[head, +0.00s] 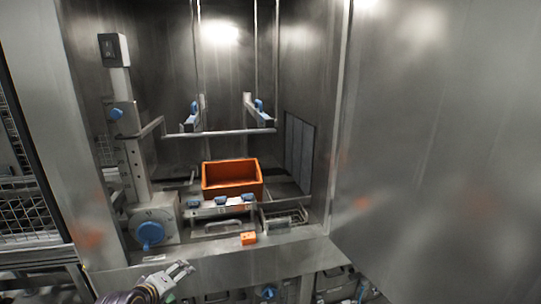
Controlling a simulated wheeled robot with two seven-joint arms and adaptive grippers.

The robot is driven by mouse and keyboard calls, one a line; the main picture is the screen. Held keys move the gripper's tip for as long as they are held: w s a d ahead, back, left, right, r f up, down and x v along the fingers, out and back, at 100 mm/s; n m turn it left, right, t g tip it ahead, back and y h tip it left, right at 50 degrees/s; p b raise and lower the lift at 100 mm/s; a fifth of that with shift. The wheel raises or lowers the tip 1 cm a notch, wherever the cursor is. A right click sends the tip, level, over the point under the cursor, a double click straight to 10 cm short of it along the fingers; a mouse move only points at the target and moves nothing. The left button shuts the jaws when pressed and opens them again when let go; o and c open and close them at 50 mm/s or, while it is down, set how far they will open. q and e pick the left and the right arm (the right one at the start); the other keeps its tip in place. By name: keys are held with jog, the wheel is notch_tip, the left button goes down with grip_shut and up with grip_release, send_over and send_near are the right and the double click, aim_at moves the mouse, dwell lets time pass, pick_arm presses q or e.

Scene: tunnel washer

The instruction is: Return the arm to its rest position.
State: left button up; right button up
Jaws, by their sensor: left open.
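My left gripper (181,270) shows at the bottom of the head view, left of centre. It is open and empty, in front of the lower front edge of the washer opening. It appears apart from everything around it. My right gripper is not in view.
An orange bin (232,190) stands inside the metal chamber. A blue knob (150,234) is at the left. A large metal panel (440,150) fills the right side. A mesh guard (25,210) stands far left.

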pick_arm(q)
jog(key=s+d+f+m+g, duration=0.2)
jog(key=s+f+m, duration=0.2)
jog(key=s, duration=0.3)
jog(key=s+d+f+m+g+y, duration=0.1)
jog(key=s+f+m+g, duration=0.25)
jog(key=s, duration=0.45)
jog(key=s+d+f+m+g, duration=0.2)
jog(key=s+f+m, duration=0.3)
jog(key=s, duration=0.2)
notch_tip(320, 180, down, 33)
jog(key=s, duration=0.3)
jog(key=s+a+f+g, duration=0.1)
jog(key=s+a+f, duration=0.1)
jog(key=s+f, duration=0.7)
jog(key=s+a+f+g, duration=0.1)
jog(key=s+a+f, duration=0.1)
jog(key=s+f, duration=0.8)
jog(key=s, duration=0.2)
jog(key=shift+s+f, duration=0.25)
jog(key=shift+s, duration=0.1)
